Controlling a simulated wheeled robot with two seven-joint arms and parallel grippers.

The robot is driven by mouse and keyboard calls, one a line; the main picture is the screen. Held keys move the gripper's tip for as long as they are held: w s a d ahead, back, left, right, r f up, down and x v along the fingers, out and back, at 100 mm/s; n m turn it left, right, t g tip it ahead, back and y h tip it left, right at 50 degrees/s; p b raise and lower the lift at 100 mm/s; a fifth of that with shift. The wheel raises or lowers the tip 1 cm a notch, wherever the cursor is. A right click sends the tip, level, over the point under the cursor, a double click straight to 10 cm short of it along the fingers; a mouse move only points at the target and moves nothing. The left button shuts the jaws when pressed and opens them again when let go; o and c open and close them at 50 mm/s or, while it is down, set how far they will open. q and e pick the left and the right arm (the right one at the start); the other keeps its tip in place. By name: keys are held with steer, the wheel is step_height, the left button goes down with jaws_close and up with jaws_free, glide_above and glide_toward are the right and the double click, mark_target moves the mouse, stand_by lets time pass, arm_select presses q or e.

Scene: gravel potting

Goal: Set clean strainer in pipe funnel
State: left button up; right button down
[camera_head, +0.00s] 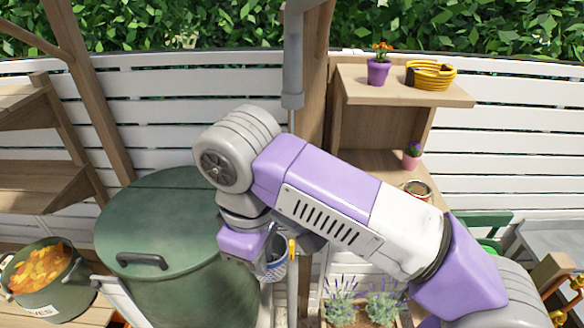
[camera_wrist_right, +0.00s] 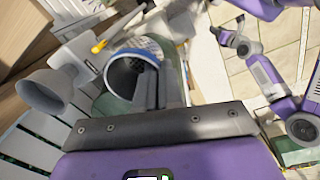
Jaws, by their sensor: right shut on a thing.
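My right gripper (camera_head: 268,246) is shut on the strainer (camera_head: 276,267), a small mesh cup with a blue rim and a yellow tab. In the right wrist view the strainer (camera_wrist_right: 136,66) is tilted between the fingers (camera_wrist_right: 160,88), its mesh and dark inside partly showing. A grey funnel-shaped piece (camera_wrist_right: 45,91) is left of the strainer and apart from it in that view. My left gripper does not show clearly; only purple and grey arm links of mine appear at the right wrist view's right side.
A green lidded barrel (camera_head: 160,220) stands left of my gripper. A pot of orange leaves (camera_head: 42,280) is at far left. A wooden shelf (camera_head: 400,90) holds a purple flower pot (camera_head: 378,72) and a yellow coil (camera_head: 431,74). A lavender planter (camera_head: 360,305) is below my arm.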

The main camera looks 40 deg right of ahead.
steer(key=s+r+n+p, duration=0.1)
steer(key=s+r+p, duration=0.2)
steer(key=s+r, duration=0.35)
steer(key=shift+n+t, duration=0.3)
steer(key=w+d+f, duration=0.1)
steer(key=w+d, duration=0.4)
steer(key=w, duration=0.1)
steer(key=w+d+f+p, duration=0.1)
steer(key=w+d+f, duration=0.1)
steer(key=w+d, duration=0.3)
steer(key=w+d+f, duration=0.2)
steer(key=w+d, duration=0.4)
steer(key=w, duration=0.2)
steer(key=shift+w, duration=0.35)
steer(key=shift+w+d+p, duration=0.15)
steer(key=shift+w+p, duration=0.05)
steer(key=shift+p, duration=0.4)
steer(key=shift+s+f, duration=0.1)
steer(key=shift+f, duration=0.85)
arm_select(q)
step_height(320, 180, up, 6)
arm_select(e)
steer(key=shift+s, duration=0.1)
